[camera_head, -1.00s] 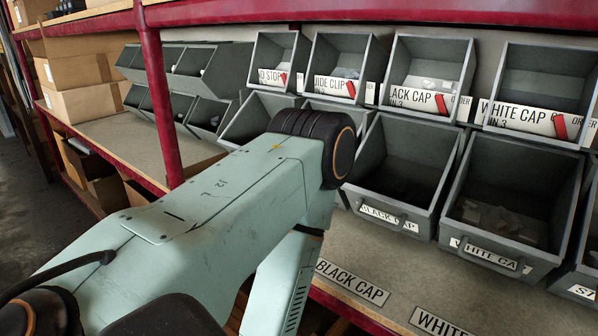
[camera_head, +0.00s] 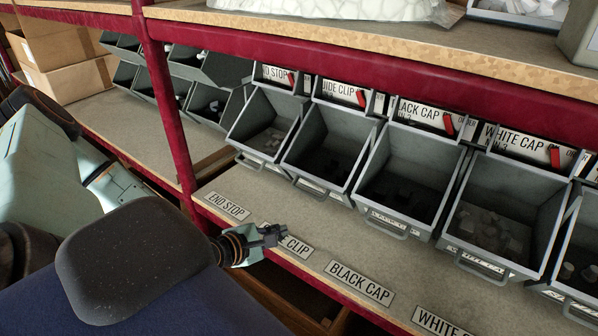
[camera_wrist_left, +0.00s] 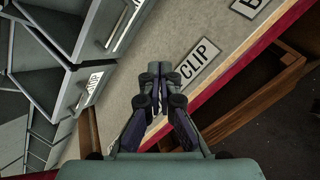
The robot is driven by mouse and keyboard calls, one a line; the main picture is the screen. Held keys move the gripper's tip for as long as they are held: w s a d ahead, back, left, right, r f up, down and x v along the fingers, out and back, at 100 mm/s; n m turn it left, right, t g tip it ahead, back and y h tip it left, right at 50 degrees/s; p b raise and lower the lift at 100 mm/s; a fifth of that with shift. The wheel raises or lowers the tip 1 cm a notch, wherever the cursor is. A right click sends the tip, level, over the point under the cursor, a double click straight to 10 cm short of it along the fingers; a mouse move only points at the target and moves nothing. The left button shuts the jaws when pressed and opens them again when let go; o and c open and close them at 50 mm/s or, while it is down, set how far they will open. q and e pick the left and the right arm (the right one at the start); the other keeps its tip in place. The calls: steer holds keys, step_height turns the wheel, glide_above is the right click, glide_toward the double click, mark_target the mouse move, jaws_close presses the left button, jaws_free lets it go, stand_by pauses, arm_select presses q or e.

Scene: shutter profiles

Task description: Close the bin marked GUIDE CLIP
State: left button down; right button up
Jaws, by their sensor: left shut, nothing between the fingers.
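The lower bin under the GUIDE CLIP sign (camera_head: 345,91) is a grey open-topped bin (camera_head: 312,182) with dark contents and a handle low on its front. It stands in line with its neighbours, its opening facing me. A shelf-edge label ending in CLIP (camera_head: 297,247) lies in front of it, and its start is hidden by my left gripper (camera_head: 279,234). The label also shows in the left wrist view (camera_wrist_left: 200,60). My left gripper is shut and empty, low over the shelf's front strip, apart from the bins. My right gripper is not in view.
The END STOP bin (camera_head: 243,150) is left of it; the BLACK CAP bin (camera_head: 366,201) and WHITE CAP bin (camera_head: 452,236) are to the right. A red post (camera_head: 170,110) stands left. A wooden upper shelf (camera_head: 400,45) overhangs the bins.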

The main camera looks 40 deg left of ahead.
arm_select(q)
step_height(320, 180, up, 3)
steer(key=a+n+t+y, duration=0.1)
steer(key=a+n+t, duration=0.15)
steer(key=n, duration=0.45)
steer(key=n+b, duration=0.4)
steer(key=b, duration=0.5)
glide_toward(310, 178)
step_height(310, 178, down, 4)
steer(key=w, duration=0.2)
steer(key=w+r, duration=0.2)
steer(key=w, duration=0.1)
steer(key=shift+w+a+r, duration=0.1)
steer(key=shift+w+a, duration=0.1)
steer(key=shift+w, duration=0.15)
steer(key=shift+w, duration=0.15)
